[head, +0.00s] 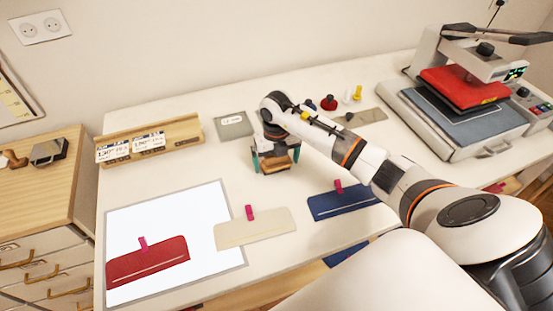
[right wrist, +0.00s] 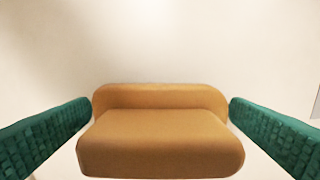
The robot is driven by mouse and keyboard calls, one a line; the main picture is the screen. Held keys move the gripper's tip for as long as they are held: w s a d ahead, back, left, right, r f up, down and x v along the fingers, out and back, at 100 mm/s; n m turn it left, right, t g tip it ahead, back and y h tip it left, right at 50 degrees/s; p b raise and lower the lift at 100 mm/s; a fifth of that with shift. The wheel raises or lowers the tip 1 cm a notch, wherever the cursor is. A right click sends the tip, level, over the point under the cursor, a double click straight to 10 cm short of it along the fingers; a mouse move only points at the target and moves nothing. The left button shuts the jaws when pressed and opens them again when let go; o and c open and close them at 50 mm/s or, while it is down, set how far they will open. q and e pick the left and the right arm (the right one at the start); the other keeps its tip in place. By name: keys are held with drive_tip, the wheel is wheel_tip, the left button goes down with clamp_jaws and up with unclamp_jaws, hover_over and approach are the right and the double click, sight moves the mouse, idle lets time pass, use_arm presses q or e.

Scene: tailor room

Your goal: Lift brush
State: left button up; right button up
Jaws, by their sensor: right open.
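The brush, a tan wooden block with rounded edges, sits on the white table below my right gripper (head: 275,159). In the head view only part of the brush (head: 277,166) shows between the green fingers. In the right wrist view the brush (right wrist: 160,145) fills the lower middle, with one green finger on each side. My right gripper is open around the brush. Its fingers are close to the brush's ends, and I cannot tell whether they touch. The underside of the brush is hidden. My left gripper is not in view.
A wooden card holder (head: 180,132) and a grey plate (head: 232,124) stand behind. A heat press (head: 465,105) is at the right. Red (head: 150,264), cream (head: 255,229) and blue (head: 340,202) pieces with pink clips lie in front. Small coloured items stand behind my right arm.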

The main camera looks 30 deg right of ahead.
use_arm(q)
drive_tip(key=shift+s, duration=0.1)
use_arm(e)
drive_tip(key=shift+f, duration=0.15)
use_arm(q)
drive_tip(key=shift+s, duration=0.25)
use_arm(e)
drive_tip(key=c, duration=0.9)
